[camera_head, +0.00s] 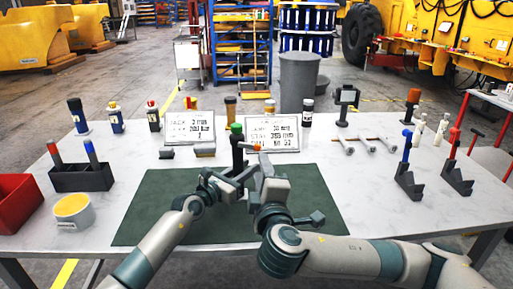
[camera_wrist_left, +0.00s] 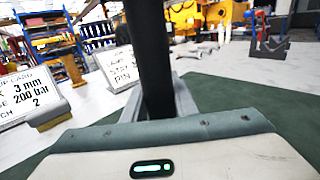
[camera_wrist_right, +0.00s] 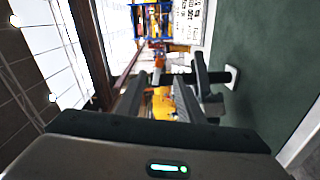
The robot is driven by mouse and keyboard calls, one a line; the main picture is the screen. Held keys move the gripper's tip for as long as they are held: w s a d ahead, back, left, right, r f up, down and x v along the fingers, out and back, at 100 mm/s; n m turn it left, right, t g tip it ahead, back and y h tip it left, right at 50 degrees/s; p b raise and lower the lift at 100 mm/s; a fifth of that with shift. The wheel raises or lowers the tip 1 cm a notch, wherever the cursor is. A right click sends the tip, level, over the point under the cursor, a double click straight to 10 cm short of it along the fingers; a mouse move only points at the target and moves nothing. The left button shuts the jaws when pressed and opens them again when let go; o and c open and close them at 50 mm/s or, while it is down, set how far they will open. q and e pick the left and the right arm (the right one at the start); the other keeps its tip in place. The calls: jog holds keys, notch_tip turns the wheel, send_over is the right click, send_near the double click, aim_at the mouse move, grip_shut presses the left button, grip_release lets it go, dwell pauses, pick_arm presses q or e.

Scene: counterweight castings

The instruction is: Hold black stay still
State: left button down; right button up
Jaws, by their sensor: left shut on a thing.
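The black stay (camera_head: 238,150) stands upright with a green top above the far part of the green mat (camera_head: 155,210). My left gripper (camera_head: 232,180) is shut on it; the dark shaft (camera_wrist_left: 150,60) rises between its fingers in the left wrist view. Its lower end is hidden by the grippers. My right gripper (camera_head: 262,165) is close beside it on the right. In the right wrist view its fingers (camera_wrist_right: 158,100) stand apart with background showing between them. A small orange piece (camera_wrist_right: 158,63) shows just past them; I cannot tell what it belongs to.
Two printed cards (camera_head: 190,128) (camera_head: 273,134) stand behind the mat. At left are a black holder (camera_head: 82,178), a red bin (camera_head: 20,205) and a yellow-topped pot (camera_head: 74,210). At right are T-shaped tools (camera_head: 365,143) and black brackets (camera_head: 457,180). The mat's front is partly clear.

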aim_at(257, 148)
jog(key=shift+m, duration=0.3)
jog(key=shift+w, duration=0.1)
jog(key=w, duration=1.1)
jog(key=shift+w+a, duration=0.2)
jog(key=shift+w, duration=0.2)
